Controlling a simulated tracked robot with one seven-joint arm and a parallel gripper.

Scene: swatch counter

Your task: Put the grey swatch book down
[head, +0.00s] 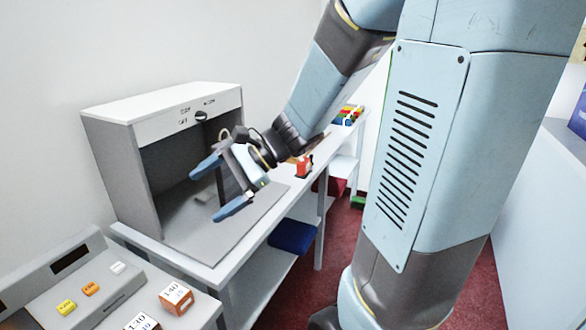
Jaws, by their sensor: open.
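My gripper (214,189) is open, with its two blue fingers spread apart at the front of a grey viewing booth (107,150). The gripper and the booth's walls hide part of the floor.
A red-orange object (304,167) stands on the counter behind my gripper. Several coloured pieces (348,115) sit farther back. A blue item (293,237) lies on the lower shelf. A button console (58,278) and numbered boxes (176,297) are at front left.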

